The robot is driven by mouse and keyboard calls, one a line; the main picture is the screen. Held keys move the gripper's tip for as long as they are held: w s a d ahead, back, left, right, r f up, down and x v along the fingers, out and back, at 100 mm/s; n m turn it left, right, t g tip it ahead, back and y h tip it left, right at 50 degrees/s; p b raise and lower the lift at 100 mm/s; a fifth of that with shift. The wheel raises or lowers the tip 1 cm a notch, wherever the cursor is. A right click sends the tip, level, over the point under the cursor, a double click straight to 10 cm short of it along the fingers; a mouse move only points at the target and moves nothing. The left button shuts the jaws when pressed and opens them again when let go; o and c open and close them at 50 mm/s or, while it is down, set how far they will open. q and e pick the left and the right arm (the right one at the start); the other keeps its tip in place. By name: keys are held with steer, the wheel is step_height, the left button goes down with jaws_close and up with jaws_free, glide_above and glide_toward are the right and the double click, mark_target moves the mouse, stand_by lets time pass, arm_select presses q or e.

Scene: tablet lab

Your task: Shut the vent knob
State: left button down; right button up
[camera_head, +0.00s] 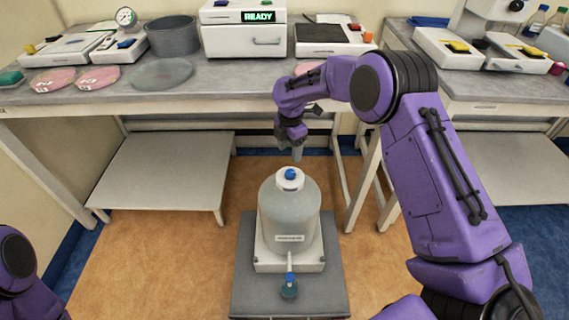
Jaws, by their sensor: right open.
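A large translucent carboy (290,217) with a white cap (290,184) stands upright in the middle of the view. A small blue knob (290,174), which looks like the vent knob, sits on top of the cap. A blue tap (289,277) shows low on the carboy's front. My right gripper (297,156) points down just above and behind the blue knob, apart from it. It is open, with nothing seen between its fingers. Whether the knob is turned open or shut is too small to tell. Only part of my left arm shows at lower left; its gripper is out of view.
The carboy stands on a white base (258,262) on a grey platform (246,297). Behind is a grey bench (240,88) with instruments, including a white unit reading READY (243,32). Low white shelves (160,172) flank the open floor.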

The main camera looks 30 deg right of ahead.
mark_target(290, 172)
step_height(290, 172, down, 10)
steer(key=shift+s+d, duration=0.1)
steer(key=c, duration=1)
